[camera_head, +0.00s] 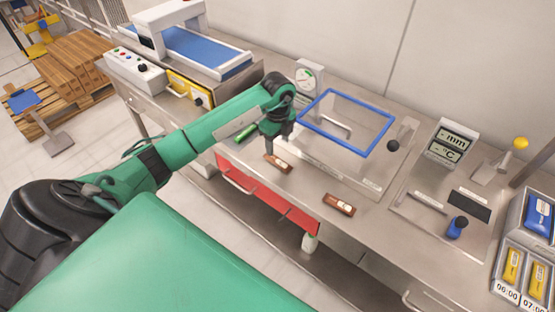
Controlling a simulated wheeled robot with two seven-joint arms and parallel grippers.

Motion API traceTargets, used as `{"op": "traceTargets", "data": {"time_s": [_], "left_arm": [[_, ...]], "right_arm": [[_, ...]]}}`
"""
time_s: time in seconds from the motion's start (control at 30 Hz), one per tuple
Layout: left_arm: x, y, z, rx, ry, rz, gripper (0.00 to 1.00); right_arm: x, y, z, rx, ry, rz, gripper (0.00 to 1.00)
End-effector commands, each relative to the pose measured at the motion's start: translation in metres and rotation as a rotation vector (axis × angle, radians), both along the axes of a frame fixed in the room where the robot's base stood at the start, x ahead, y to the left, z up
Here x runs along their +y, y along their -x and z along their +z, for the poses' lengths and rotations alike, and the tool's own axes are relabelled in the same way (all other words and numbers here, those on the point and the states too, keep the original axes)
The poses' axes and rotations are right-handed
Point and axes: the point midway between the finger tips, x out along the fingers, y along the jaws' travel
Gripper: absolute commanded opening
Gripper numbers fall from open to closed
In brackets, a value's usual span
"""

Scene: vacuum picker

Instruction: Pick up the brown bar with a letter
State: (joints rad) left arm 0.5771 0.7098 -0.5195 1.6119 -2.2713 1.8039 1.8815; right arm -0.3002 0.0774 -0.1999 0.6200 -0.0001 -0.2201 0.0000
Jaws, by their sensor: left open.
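Two brown bars lie on the steel bench. One brown bar (278,163) lies just below my left gripper, with a light label on it. Another brown bar (339,204) lies farther right near the bench's front edge, also with a light patch. The letters are too small to read. My left gripper (277,150) points down just above and behind the first bar. It is open, and nothing shows between its fingers. My right gripper is not in view.
A blue-framed clear panel (347,122) stands behind the bars. A conveyor (200,52) and a control box (135,70) stand at the back left. A display (451,143) and a blue-black knob (457,228) are at the right.

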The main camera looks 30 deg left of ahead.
Motion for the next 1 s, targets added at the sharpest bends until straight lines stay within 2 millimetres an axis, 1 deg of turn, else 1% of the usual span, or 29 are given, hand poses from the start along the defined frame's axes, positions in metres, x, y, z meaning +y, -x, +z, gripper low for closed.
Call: {"op": "traceTargets", "data": {"time_s": [0.03,0.1,0.23,0.37,0.5,0.6,0.7,0.9,0.93,1.0], "left_arm": [[-0.001,0.0,-0.006,0.002,0.002,0.0,0.55],[0.0,0.0,-0.014,0.001,0.001,0.0,0.55],[0.0,0.0,-0.022,-0.001,0.002,0.0,0.55],[-0.002,0.0,-0.032,0.002,0.003,-0.001,0.55],[-0.003,0.0,-0.051,0.002,0.003,-0.001,0.55],[-0.002,-0.001,-0.065,0.0,0.002,0.0,0.55],[-0.002,-0.001,-0.072,-0.001,0.001,-0.002,0.55],[-0.002,-0.001,-0.074,-0.002,0.001,-0.003,0.55],[-0.002,-0.001,-0.074,-0.002,0.001,-0.003,0.53],[-0.002,-0.001,-0.074,-0.002,0.001,-0.002,0.39]], "right_arm": [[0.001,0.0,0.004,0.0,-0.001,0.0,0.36],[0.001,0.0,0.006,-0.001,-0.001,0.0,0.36],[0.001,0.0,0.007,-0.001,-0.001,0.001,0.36],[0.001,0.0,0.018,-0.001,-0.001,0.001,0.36],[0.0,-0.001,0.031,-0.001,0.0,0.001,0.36],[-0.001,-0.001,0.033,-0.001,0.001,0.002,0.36],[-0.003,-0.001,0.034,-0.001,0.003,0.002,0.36],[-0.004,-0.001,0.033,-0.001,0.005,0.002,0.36],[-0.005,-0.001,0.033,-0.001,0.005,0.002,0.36],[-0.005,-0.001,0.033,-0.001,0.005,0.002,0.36]]}}
